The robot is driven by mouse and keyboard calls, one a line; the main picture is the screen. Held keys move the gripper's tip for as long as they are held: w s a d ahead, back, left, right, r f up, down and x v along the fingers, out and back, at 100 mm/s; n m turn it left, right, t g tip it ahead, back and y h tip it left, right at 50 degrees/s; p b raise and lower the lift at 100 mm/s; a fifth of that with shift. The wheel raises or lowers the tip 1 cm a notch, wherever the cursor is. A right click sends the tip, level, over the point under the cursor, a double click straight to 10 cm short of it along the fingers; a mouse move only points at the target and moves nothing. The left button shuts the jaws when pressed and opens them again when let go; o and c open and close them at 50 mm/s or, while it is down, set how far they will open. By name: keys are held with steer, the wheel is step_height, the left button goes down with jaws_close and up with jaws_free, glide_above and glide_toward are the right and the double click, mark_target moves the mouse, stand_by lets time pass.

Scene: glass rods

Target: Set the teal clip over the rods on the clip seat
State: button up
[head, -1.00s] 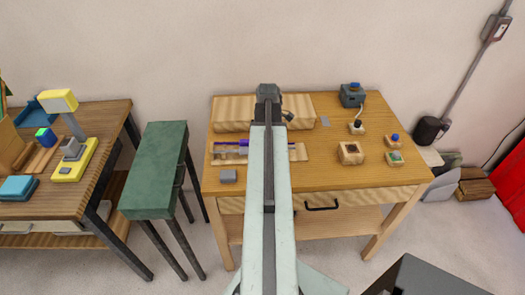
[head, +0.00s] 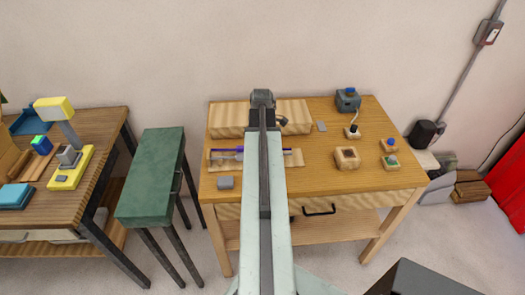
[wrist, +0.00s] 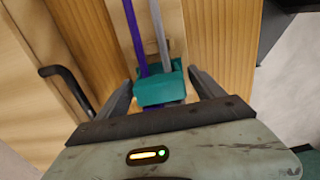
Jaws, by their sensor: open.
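The teal clip (wrist: 158,86) lies across the purple rod (wrist: 134,35) and the grey rod (wrist: 160,30) in the wrist view. Both rods run up to its far edge, and a bit of purple shows again on its near side. My gripper (wrist: 161,79) is open, one finger on each side of the clip, with gaps visible beside it. The clip seat under the clip is mostly hidden. In the head view the purple rod (head: 287,152) shows on both sides of my arm above a pale wooden base (head: 299,160). My arm hides the clip there.
A long wooden block (head: 228,117) stands behind the rods. Small wooden blocks (head: 347,157) and a dark box (head: 347,99) stand right. A drawer handle (wrist: 70,85) shows in the wrist view.

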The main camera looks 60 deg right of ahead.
step_height(320, 180, up, 12)
steer(key=p, duration=1)
steer(key=shift+f+p, duration=0.25)
steer(key=shift+p, duration=0.05)
steer(key=shift+f, duration=0.1)
steer(key=w+a+m, duration=0.2)
steer(key=w+a, duration=0.7)
steer(key=a, duration=0.3)
steer(key=w+a+m, duration=0.1)
steer(key=w+a, duration=0.8)
steer(key=a, duration=0.4)
steer(key=w+a+f+m+b, duration=0.1)
steer(key=a+m+b, duration=0.1)
steer(key=a, duration=1.1)
steer(key=w+a+f+m+b, duration=0.1)
steer(key=a+f+m, duration=0.1)
steer(key=a, duration=1.1)
steer(key=shift+w+f+b, duration=0.3)
steer(key=shift+b, duration=0.1)
